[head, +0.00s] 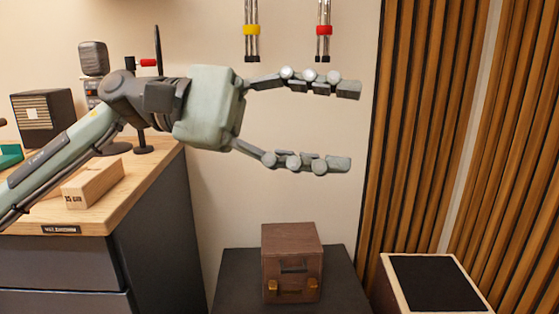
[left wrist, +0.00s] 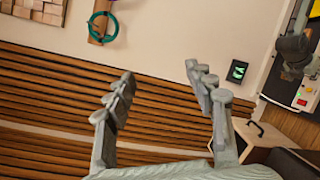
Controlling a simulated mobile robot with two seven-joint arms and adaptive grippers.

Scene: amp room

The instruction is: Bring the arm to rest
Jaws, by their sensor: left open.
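My left gripper (head: 347,127) reaches in from the left in the head view, pointing right. Its two jointed fingers are spread wide with nothing between them. It hangs in the air in front of the plain wall, above and behind which nothing is touched. In the left wrist view the open fingers (left wrist: 160,95) also show empty, with slatted wall panelling behind them. My right gripper is in neither view.
A wooden-topped cabinet (head: 140,188) stands at left, bearing a wooden block (head: 93,184) and a dark speaker box (head: 42,117). A brown case (head: 292,262) sits on a dark stand (head: 237,285) below the gripper. A black-topped box (head: 435,283) stands at lower right.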

